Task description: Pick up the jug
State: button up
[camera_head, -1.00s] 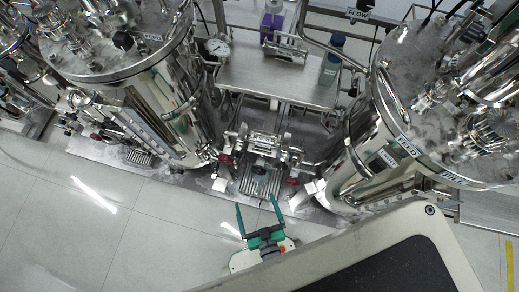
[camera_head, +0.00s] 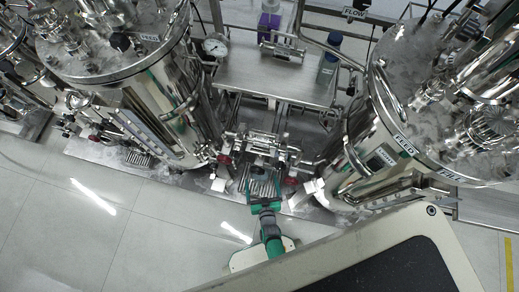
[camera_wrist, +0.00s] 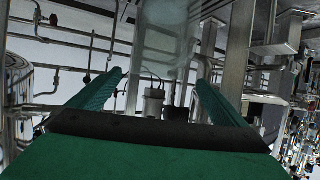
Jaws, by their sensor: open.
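My gripper (camera_head: 265,182) is open, with green fingers pointing away from my body toward the frame between two steel tanks. In the wrist view my gripper (camera_wrist: 160,80) has its fingers apart with nothing held between them. I cannot tell for sure which thing is the jug. A container with purple contents (camera_head: 270,20) stands at the back of the steel shelf, and a grey-blue bottle with a dark cap (camera_head: 329,62) stands at its right end. A pale translucent shape (camera_wrist: 166,42) shows beyond the fingers in the wrist view; I cannot tell what it is.
The steel shelf (camera_head: 265,82) lies beyond the gripper. Large steel tanks stand at left (camera_head: 165,105) and right (camera_head: 362,140), with pipes, valves and red knobs between them. A pressure gauge (camera_head: 215,45) is by the shelf's left corner. The tiled floor (camera_head: 120,230) at lower left is clear.

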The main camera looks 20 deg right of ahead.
jog(key=x, duration=0.5)
jog(key=shift+w+d, duration=0.3)
jog(key=c, duration=1.9)
jog(key=shift+r, duration=0.2)
